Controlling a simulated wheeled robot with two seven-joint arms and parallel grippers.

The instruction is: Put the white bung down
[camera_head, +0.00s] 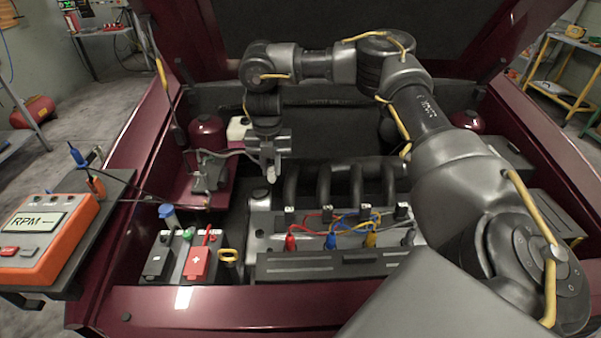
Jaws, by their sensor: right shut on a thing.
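My right arm reaches in from the right over the engine bay, with its gripper (270,168) pointing down above the left part of the engine. The gripper is shut on a small pale piece, the white bung (271,177), which shows just below the fingertips. The bung hangs above the left end of the grey engine cover (262,240), apart from it as far as I can tell. The fingers hide much of the bung. My left gripper is not in view.
Red, blue and yellow leads (340,225) cross the engine top. A battery (180,258) with a red cover sits at front left. A blue-capped neck (168,214) stands behind it. An orange RPM meter (45,238) rests on a side shelf. The raised hood is behind.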

